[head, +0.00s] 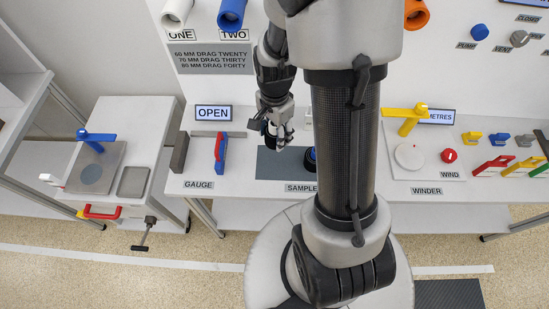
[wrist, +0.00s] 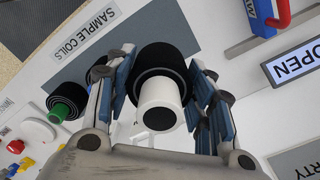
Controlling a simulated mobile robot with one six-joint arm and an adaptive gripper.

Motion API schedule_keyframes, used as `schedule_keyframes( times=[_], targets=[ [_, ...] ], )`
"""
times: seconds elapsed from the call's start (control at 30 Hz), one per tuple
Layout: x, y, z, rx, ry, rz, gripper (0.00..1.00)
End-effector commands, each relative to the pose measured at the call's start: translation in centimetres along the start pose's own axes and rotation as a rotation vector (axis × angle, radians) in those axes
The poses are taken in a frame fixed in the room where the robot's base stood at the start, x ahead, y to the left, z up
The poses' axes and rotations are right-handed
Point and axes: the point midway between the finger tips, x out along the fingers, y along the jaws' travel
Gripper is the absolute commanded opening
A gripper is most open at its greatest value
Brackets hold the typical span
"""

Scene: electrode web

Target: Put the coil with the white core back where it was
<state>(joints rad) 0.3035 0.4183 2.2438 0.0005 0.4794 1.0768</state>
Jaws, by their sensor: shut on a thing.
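My gripper (head: 278,132) is shut on the black coil with the white core (wrist: 160,102), with one finger on each side of it in the wrist view (wrist: 163,78). The white core points toward the wrist camera. In the head view the gripper is over the far side of the dark sample mat (head: 270,168), and the held coil is hard to make out there. The mat also shows behind the coil in the wrist view (wrist: 158,30). I cannot tell whether the coil touches anything below.
A blue-core coil (head: 310,156) stands on the mat's right, partly hidden by my arm. A green-core coil (wrist: 66,104) is farther off. The gauge (head: 220,150) and its OPEN display (head: 213,113) stand left of the mat. The winder (head: 412,155) is right.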

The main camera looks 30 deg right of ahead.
Motion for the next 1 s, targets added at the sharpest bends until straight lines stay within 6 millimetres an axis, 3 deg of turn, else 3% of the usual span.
schedule_keyframes(
  times=[0.03, 0.1, 0.3, 0.57, 0.8, 1.0],
  targets=[
    [2.0, 0.1, 0.1, -0.001, -0.002, 0.004, 0.13],
    [3.9, 0.1, 0.1, -0.001, -0.003, 0.004, 0.13],
    [7.7, 0.0, 0.1, -0.002, -0.001, 0.000, 0.13],
    [9.5, -0.1, 0.0, -0.003, 0.000, -0.002, 0.13],
    [12.9, -0.1, 0.0, -0.003, 0.000, -0.001, 0.13],
    [12.8, -0.1, 0.0, -0.003, 0.001, -0.003, 0.13]
  ],
)
